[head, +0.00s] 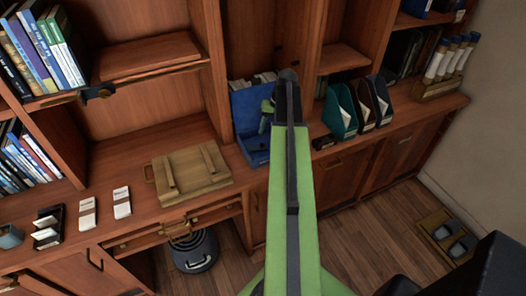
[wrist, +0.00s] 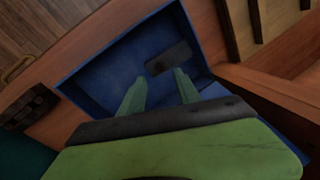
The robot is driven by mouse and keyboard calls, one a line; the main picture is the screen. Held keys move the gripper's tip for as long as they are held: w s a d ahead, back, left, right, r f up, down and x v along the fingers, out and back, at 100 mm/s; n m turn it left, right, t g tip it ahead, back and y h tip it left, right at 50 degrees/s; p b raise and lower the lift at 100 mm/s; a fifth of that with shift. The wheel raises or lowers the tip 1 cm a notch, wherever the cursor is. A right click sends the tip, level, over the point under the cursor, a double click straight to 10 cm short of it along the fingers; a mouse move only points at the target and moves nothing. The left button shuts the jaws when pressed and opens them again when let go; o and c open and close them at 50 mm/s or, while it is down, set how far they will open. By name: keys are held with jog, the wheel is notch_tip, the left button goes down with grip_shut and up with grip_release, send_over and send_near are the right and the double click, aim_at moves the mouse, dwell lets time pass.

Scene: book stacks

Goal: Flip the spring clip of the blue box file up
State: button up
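The blue box file (head: 243,104) stands open on the wooden counter in the head view, partly hidden behind my arm. In the wrist view the inside of the blue box file (wrist: 98,76) shows its blue floor and low walls. A dark, flat spring clip (wrist: 168,57) lies inside it, looking low against the floor. My gripper (wrist: 161,76) is over the box with its two green fingers apart and nothing between them. The fingertips are close to the clip's near edge; I cannot tell whether they touch it. In the head view my gripper (head: 266,112) is mostly hidden.
A wooden box (head: 188,170) lies on the counter left of the box file. Teal and dark magazine files (head: 341,110) stand to the right, near a small dark object (head: 324,142). Shelf uprights rise behind. The counter's front edge is close to the box file.

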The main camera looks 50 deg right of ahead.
aim_at(262, 144)
jog(key=b+x, duration=0.5)
jog(key=x, duration=0.2)
jog(key=shift+f, duration=0.1)
jog(key=shift+c, duration=0.5)
grip_shut()
dwell(0.5)
